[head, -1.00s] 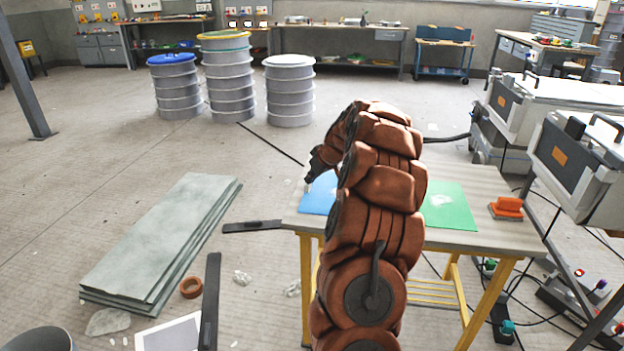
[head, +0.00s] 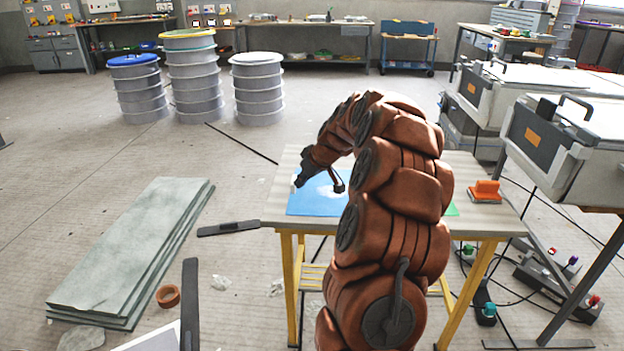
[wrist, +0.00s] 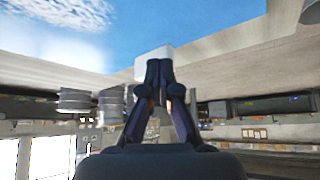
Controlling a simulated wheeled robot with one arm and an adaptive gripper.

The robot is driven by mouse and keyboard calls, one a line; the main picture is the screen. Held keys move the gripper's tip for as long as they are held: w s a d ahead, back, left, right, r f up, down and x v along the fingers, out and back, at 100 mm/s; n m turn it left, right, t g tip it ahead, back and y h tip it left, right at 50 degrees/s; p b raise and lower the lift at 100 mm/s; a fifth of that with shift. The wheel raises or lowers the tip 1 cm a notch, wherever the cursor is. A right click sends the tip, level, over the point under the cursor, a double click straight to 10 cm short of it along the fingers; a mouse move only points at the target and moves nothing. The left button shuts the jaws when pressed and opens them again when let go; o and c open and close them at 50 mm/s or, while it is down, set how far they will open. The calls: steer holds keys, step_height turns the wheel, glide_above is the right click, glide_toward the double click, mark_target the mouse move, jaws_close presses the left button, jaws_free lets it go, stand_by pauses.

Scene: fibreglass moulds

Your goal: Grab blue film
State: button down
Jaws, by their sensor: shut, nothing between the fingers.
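The blue film (head: 312,203) lies flat on the left part of the work table (head: 275,205), with a whitish patch on it. My arm hides its right side. In the wrist view the blue film (wrist: 85,55) fills the upper left, also with a white patch.
A green film (head: 452,210) shows mostly hidden behind my arm. Grey-white machines (head: 545,130) stand to the right. Grey sheets (head: 130,250) lie on the floor at left. Several drums stand behind.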

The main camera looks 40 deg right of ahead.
steer(key=shift+r, duration=0.25)
steer(key=shift+r, duration=0.7)
